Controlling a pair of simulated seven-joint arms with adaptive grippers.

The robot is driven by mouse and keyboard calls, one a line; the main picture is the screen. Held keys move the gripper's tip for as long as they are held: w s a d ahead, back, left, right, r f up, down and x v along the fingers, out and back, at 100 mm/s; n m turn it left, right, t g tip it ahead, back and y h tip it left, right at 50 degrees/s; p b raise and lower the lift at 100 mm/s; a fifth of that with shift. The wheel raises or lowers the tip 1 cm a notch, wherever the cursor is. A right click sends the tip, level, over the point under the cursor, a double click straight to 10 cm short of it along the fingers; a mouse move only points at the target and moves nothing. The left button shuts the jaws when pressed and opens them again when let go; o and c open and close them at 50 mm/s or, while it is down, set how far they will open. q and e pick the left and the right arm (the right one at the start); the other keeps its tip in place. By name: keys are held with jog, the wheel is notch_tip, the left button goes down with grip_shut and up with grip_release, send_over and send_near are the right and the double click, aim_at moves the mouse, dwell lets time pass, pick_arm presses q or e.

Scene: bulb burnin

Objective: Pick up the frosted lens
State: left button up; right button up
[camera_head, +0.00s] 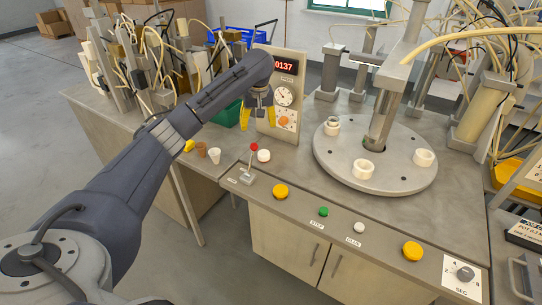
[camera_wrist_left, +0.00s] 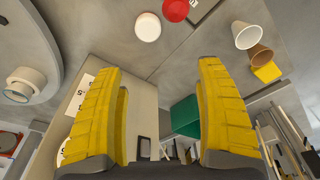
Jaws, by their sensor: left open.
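A pale, whitish cup (camera_head: 214,155), which looks like the frosted lens, stands on the bench at the right end of a short row. In the left wrist view the pale cup (camera_wrist_left: 246,35) is at the upper right, outside the fingers. My left gripper (camera_head: 258,118) hangs in front of the display panel, above and to the right of the cups. Its yellow fingers are apart and nothing is between them, as the left wrist view (camera_wrist_left: 158,72) also shows. My right gripper is not in view.
A red-knobbed lever (camera_head: 250,165) and a white round button (camera_head: 263,155) are right of the cups. The panel (camera_head: 288,75) stands behind my gripper, with a green bin (camera_head: 228,117) to its left. A round turntable (camera_head: 400,172) with white sockets is farther right.

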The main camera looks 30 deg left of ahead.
aim_at(264, 153)
pick_arm(q)
jog(key=f, duration=0.5)
jog(key=w+f, duration=0.1)
jog(key=f, duration=0.4)
jog(key=w+d+f, duration=0.1)
jog(key=f, duration=0.5)
jog(key=shift+f, duration=0.1)
dwell(0.4)
jog(key=c, duration=1)
